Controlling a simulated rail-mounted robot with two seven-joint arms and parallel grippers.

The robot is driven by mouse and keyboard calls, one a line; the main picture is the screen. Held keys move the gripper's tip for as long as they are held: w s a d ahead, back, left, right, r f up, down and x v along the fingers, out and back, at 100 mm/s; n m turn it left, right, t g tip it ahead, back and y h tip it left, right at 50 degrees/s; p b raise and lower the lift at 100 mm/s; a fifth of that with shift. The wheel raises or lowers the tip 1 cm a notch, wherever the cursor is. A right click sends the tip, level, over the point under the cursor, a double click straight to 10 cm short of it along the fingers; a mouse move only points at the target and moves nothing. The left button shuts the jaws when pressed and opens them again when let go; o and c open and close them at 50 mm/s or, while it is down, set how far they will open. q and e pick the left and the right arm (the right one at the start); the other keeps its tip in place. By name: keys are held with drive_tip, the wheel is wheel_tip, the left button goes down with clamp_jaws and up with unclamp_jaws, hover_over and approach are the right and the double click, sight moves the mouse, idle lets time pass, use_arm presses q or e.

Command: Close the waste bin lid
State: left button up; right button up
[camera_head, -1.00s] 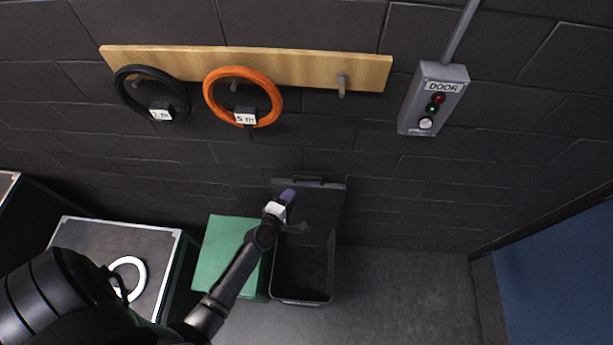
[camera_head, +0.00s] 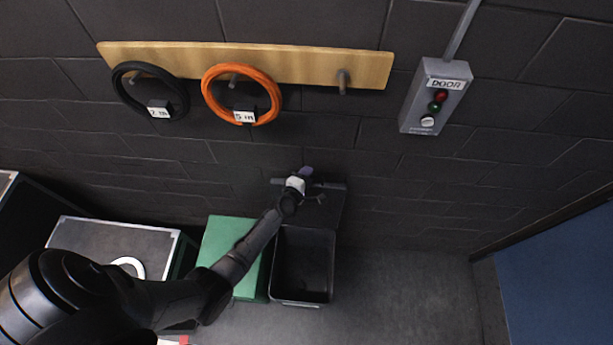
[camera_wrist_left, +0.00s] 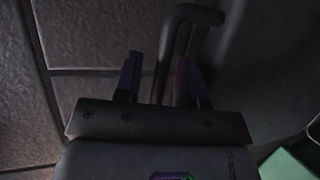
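The grey waste bin (camera_head: 302,300) stands open on the floor against the wall. Its lid (camera_head: 322,212) is raised and leans back near the wall. My left gripper (camera_head: 305,173) is at the upper edge of the lid, in front of the wall. In the left wrist view the two fingers (camera_wrist_left: 160,62) are apart, with a bent grey bar (camera_wrist_left: 178,30), seemingly the lid's handle, running between them. I see gaps beside the bar, so the fingers do not look closed on it. My right gripper is not in view.
A green box (camera_head: 225,240) stands beside the bin on the left, then a metal-edged case (camera_head: 90,240) with a white ring. Black (camera_head: 180,105) and orange (camera_head: 270,85) hose rings hang above. A DOOR button box (camera_head: 436,95) is on the wall. Floor right of the bin is clear.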

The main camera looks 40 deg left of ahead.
use_arm(q)
clamp_jaws()
idle(0.3)
idle(0.3)
